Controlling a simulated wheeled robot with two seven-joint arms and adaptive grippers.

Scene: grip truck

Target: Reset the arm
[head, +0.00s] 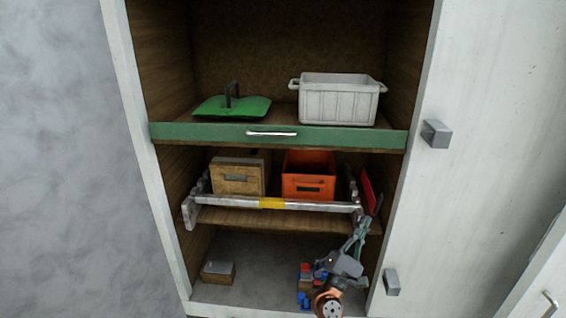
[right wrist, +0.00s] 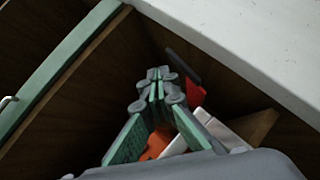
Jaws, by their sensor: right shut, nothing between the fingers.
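My right gripper (head: 373,208) reaches up from the lower right of the cabinet in the head view. Its fingertips are beside the right end of the silver bar (head: 313,206) at the middle shelf's front; I cannot tell whether they touch. In the right wrist view the green-and-grey fingers (right wrist: 155,80) are closed together and empty. A red object (head: 367,190) stands just behind the fingertips and also shows in the right wrist view (right wrist: 195,95). My left gripper is in neither view.
The middle shelf holds a wooden box (head: 237,180) and an orange box (head: 308,184). Above it, a green-fronted shelf (head: 200,133) carries a grey crate (head: 340,103) and a green lidlike piece (head: 230,106). A small box (head: 218,273) is below. White cabinet side (head: 480,130) at right.

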